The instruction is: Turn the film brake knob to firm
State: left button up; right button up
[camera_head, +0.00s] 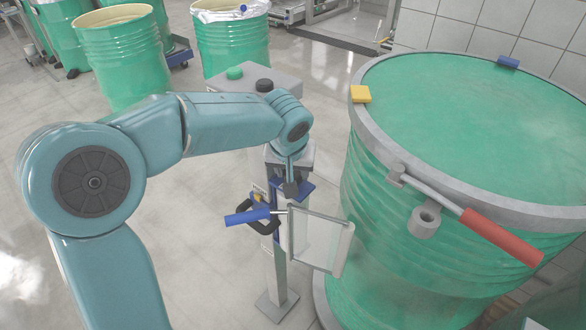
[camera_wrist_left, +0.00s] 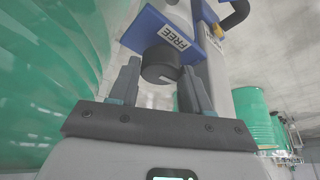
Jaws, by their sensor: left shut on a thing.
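The film brake knob (camera_wrist_left: 160,66) is a dark, round knob on a blue plate (camera_wrist_left: 172,38) in the left wrist view. The plate carries a white label (camera_wrist_left: 174,37) reading FREE. My left gripper (camera_wrist_left: 161,74) is shut on the knob, one finger on each side. In the head view my left gripper (camera_head: 290,182) points down at the top of a grey post (camera_head: 278,285), beside the blue plate (camera_head: 304,190). The knob's pointer and exact setting are not clear. My right gripper is not in view.
A large green drum (camera_head: 400,215) with a grey rim stands close on the right, with a red-handled lever (camera_head: 500,237) on its side. Green drums (camera_head: 122,55) stand behind.

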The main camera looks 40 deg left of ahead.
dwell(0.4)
pick_arm(q)
jog(key=o, duration=1)
jog(key=shift+o, duration=0.2)
jog(key=v, duration=0.3)
jog(key=shift+w+r, duration=0.1)
jog(key=s+d+b, duration=0.1)
jog(key=s+d, duration=0.4)
jog(key=s, duration=0.6)
